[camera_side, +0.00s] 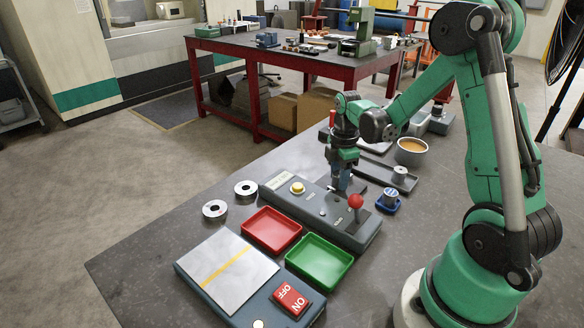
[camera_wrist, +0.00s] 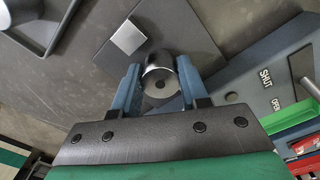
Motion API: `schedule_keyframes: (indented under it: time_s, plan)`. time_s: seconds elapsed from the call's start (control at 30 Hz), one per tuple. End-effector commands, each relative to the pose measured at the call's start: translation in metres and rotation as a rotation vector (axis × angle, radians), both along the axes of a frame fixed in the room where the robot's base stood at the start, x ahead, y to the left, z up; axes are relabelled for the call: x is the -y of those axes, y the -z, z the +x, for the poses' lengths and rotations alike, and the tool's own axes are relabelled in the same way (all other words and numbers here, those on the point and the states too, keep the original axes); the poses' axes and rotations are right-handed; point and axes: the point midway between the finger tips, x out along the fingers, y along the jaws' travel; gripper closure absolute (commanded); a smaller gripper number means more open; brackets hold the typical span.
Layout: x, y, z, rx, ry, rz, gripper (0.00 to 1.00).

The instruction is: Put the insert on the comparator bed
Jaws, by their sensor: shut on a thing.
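My gripper (camera_side: 341,186) is low over the dark bench, just behind the long grey console (camera_side: 318,211). In the wrist view the blue fingers (camera_wrist: 160,86) are shut on a round, shiny metal insert (camera_wrist: 159,77) with a small dark hole in its end face. In the side view the fingers mostly hide the insert. Beyond it in the wrist view lies a dark flat plate with a pale metal square (camera_wrist: 127,37), apart from the insert in the picture. I cannot tell for certain which thing is the comparator bed, or whether the insert touches anything below.
The console has a yellow button (camera_side: 297,188) and a red-knobbed lever (camera_side: 355,202). Red (camera_side: 271,230) and green (camera_side: 319,262) trays lie in front. Two metal rings (camera_side: 215,210) sit left. A grey tray (camera_side: 371,172), blue holder (camera_side: 388,202) and bowl (camera_side: 411,153) stand right.

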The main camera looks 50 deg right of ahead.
Motion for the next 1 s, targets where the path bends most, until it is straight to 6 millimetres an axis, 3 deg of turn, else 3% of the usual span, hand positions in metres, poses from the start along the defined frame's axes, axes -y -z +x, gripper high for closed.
schedule_keyframes:
  time_s: [0.1,0.13,0.27,0.63,1.0]
  plan:
    - [0.0,0.0,0.0,0.0,0.0,0.0,1.0]
    - [0.0,0.0,0.0,0.0,0.0,0.0,0.59]
    - [0.0,0.0,0.0,0.0,0.0,0.0,0.25]
    - [0.0,-0.005,0.0,0.0,0.0,0.0,0.25]
    - [0.0,-0.049,0.0,0.0,0.0,0.0,0.25]
